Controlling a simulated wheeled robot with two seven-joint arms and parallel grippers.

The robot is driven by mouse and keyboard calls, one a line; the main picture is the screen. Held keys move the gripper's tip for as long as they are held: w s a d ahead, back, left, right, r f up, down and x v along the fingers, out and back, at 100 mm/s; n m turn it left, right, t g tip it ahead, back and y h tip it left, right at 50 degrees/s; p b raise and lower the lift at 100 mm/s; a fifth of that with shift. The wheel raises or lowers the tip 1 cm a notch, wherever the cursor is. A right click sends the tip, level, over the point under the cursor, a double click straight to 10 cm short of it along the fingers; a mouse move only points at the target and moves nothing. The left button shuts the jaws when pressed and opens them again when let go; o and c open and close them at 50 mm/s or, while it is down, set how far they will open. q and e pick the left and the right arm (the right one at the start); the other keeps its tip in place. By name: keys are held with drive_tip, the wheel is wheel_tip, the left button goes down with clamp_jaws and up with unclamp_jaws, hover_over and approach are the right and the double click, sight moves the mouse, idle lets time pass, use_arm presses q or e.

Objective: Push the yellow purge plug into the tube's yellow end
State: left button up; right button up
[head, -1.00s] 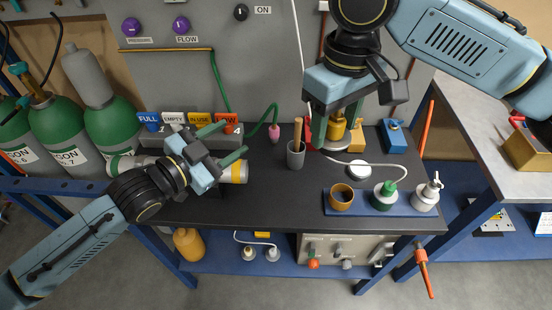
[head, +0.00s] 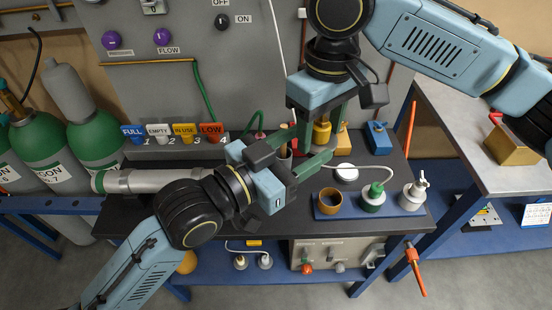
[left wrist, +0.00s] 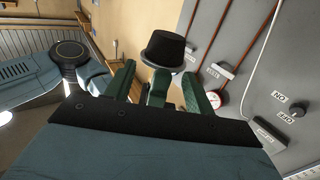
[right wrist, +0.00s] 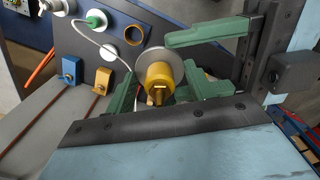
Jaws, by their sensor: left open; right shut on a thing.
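The yellow purge plug (head: 321,134) is held in my right gripper (head: 322,128) above the bench. In the right wrist view the yellow body (right wrist: 158,76) sits between the fingers with a grey disc behind it. In the left wrist view a black stub with a grey flange (left wrist: 168,50) shows just beyond the left fingers. The grey tube (head: 150,181) lies at the left; its yellow end is hidden behind my left arm.
A blue tray (head: 372,209) holds a brown ring, a green-capped pot and a white bottle. A white disc (head: 346,173) lies behind it. A wooden-handled tool in a grey cup (head: 284,150) is partly hidden by my left gripper. Green gas cylinders (head: 96,140) stand at the left.

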sight(313, 140)
use_arm(q)
drive_tip(key=shift+x, duration=2.3)
use_arm(e)
drive_tip(key=shift+s+a, duration=0.1)
drive_tip(key=shift+a, duration=0.15)
use_arm(q)
drive_tip(key=shift+s+d, duration=0.15)
drive_tip(key=shift+c, duration=0.3)
drive_tip(key=c, duration=0.5)
drive_tip(key=shift+r, duration=0.1)
use_arm(e)
drive_tip(key=o, duration=1)
drive_tip(key=shift+o, duration=0.9)
drive_tip(key=shift+s, duration=0.1)
drive_tip(key=shift+s+a, duration=0.1)
